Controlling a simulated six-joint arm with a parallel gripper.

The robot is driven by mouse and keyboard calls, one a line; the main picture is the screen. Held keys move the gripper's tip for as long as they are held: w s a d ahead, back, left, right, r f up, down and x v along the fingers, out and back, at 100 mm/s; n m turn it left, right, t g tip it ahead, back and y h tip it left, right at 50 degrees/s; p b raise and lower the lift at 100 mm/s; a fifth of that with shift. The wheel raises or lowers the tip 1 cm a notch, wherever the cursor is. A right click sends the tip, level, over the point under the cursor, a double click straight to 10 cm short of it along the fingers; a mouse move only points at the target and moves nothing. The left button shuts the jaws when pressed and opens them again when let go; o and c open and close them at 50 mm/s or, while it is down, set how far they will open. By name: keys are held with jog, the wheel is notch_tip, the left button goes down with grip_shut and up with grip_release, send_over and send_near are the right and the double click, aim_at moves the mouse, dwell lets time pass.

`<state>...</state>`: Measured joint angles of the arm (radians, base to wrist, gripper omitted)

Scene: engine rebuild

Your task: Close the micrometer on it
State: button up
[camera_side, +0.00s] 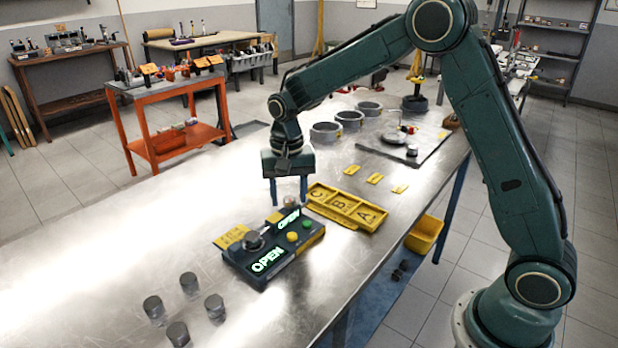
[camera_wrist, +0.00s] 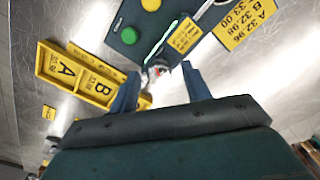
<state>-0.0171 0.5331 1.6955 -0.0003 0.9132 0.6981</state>
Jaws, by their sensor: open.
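The dark micrometer station (camera_side: 240,262) sits on the steel bench, with a green button (camera_side: 293,237) and a yellow button (camera_side: 307,224). It also shows in the wrist view (camera_wrist: 118,30). A lit sign (camera_side: 268,260) reads OPEN; a second lit word at the far end is hard to read. A dark round metal piece (camera_side: 253,241) is on the station's left part. My gripper (camera_side: 290,203) is open and points down over the station's far end. In the wrist view, a small pale and red object (camera_wrist: 157,70) shows between the fingertips; whether they touch it is unclear.
A yellow tray (camera_side: 345,211) marked A, B and C lies just right of the station. Several dark cylinders (camera_side: 178,333) stand at the front left. Grey rings (camera_side: 325,132) and a mat (camera_side: 425,150) are farther back.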

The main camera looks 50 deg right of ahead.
jog(key=shift+f, duration=0.1)
jog(key=shift+c, duration=0.5)
jog(key=c, duration=0.9)
jog(key=shift+n, duration=0.4)
jog(key=n, duration=0.9)
jog(key=shift+n, duration=0.3)
jog(key=n, duration=1.3)
jog(key=shift+n, duration=0.3)
